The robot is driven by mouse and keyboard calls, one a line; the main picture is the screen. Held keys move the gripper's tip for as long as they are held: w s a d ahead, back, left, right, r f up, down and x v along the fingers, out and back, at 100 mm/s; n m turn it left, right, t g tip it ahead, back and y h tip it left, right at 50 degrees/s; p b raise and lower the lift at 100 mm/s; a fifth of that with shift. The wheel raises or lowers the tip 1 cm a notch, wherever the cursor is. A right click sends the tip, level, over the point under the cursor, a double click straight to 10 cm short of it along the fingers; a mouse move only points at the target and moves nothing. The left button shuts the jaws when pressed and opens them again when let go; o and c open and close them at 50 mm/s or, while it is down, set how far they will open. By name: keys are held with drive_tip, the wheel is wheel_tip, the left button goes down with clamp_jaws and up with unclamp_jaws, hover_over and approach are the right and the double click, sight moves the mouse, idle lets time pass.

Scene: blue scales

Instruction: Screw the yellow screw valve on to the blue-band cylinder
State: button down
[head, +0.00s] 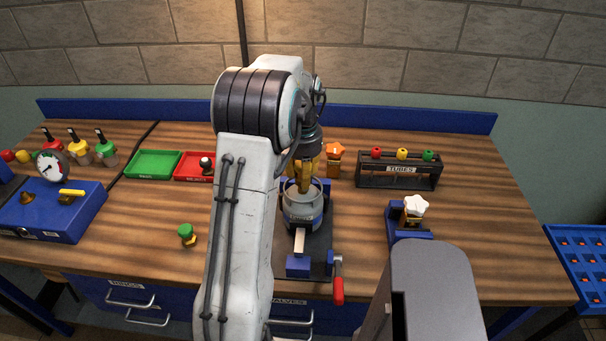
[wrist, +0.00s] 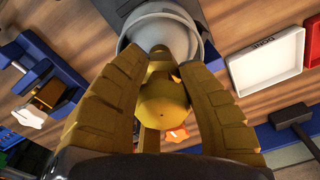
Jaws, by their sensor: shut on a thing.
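My gripper (head: 304,178) is shut on the yellow screw valve and points down over the top of the grey cylinder (head: 302,212). In the wrist view the fingers of my gripper (wrist: 163,85) lie on both sides of the yellow screw valve (wrist: 165,100). The valve's far end is over the middle of the cylinder's round top (wrist: 135,35). I cannot tell whether its thread is engaged. The cylinder stands upright in a dark vise with a red-handled crank (head: 338,289).
An orange-knobbed valve (head: 334,150) stands just behind the vise. A black TUBES rack (head: 399,183) is at back right, and a white-knobbed valve (head: 415,206) sits in a blue holder at right. A green-knobbed valve (head: 186,232) and green tray (head: 153,164) are at left.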

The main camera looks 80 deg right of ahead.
drive_tip(key=shift+f+b, duration=1)
drive_tip(key=shift+f, duration=0.35)
drive_tip(key=c, duration=0.8)
unclamp_jaws()
drive_tip(key=shift+r, duration=0.15)
drive_tip(key=r, duration=1.1)
drive_tip(key=shift+a+r, duration=0.2)
drive_tip(key=shift+r, duration=0.2)
